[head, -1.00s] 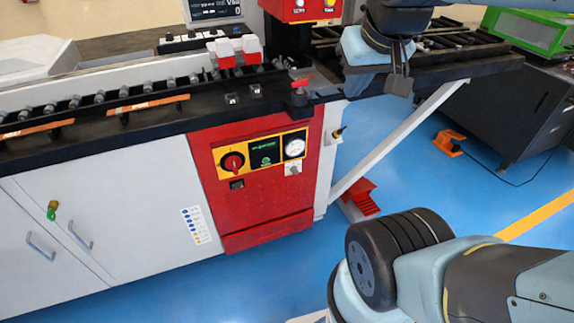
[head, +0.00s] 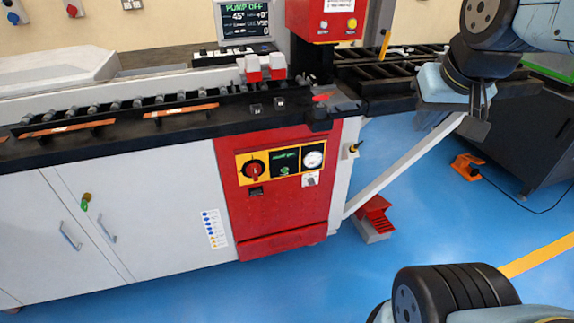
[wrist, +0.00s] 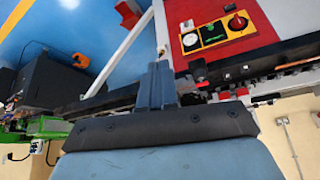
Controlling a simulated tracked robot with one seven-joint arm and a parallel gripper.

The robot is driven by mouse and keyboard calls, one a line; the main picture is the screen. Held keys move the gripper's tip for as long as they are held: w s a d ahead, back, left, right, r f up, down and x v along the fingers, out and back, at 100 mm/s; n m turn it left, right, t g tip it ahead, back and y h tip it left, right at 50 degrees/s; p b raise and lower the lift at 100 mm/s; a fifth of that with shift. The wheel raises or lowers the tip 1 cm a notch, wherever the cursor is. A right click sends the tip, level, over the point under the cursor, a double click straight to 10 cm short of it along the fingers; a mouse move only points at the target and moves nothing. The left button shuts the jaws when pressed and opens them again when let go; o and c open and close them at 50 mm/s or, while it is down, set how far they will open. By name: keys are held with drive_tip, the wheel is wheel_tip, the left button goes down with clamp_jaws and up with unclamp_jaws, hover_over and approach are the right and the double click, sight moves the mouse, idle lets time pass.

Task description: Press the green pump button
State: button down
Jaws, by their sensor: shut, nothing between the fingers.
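The green pump button (head: 284,170) appears as a small green spot on the black middle part of the yellow-edged control panel (head: 240,180), between a red rotary knob (head: 254,170) and a round white gauge (head: 313,159). The panel is on the red front of the bender. In the wrist view the green-marked middle part (wrist: 212,33) shows upside down at the upper right; the button is too small to make out clearly. My gripper (head: 480,103) is shut and empty, well to the right of the panel and higher in the picture, touching nothing visible.
The machine's screen (head: 245,22) reads PUMP OFF. A white diagonal brace (head: 405,165) runs from the cabinet up toward the right-hand bed. A red foot pedal (head: 374,215) and an orange one (head: 467,166) stand on the floor. The blue floor before the panel is clear.

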sight(285, 170)
drive_tip(key=w+a+f+m+t, duration=0.1)
drive_tip(key=w+a+f, duration=0.2)
drive_tip(key=w+f, duration=0.7)
drive_tip(key=w+a+f+m, duration=0.25)
drive_tip(key=w+f, duration=0.45)
drive_tip(key=w, duration=0.7)
drive_tip(key=w+a+f+m+y, duration=0.1)
drive_tip(key=a+f, duration=0.3)
drive_tip(key=f, duration=0.5)
drive_tip(key=w+a+f+m+y, duration=0.1)
drive_tip(key=a+f+y, duration=0.2)
drive_tip(key=f, duration=0.7)
drive_tip(key=w+a+f+m+t+y, duration=0.1)
drive_tip(key=a+f+m+y, duration=0.1)
drive_tip(key=a+f, duration=0.5)
wheel_tip(285, 170, down, 2)
drive_tip(key=shift+w+f, duration=0.15)
drive_tip(key=shift+w, duration=0.15)
drive_tip(key=w+a, duration=0.2)
drive_tip(key=w, duration=0.6)
drive_tip(key=shift+w+a, duration=0.25)
drive_tip(key=shift+a, duration=0.05)
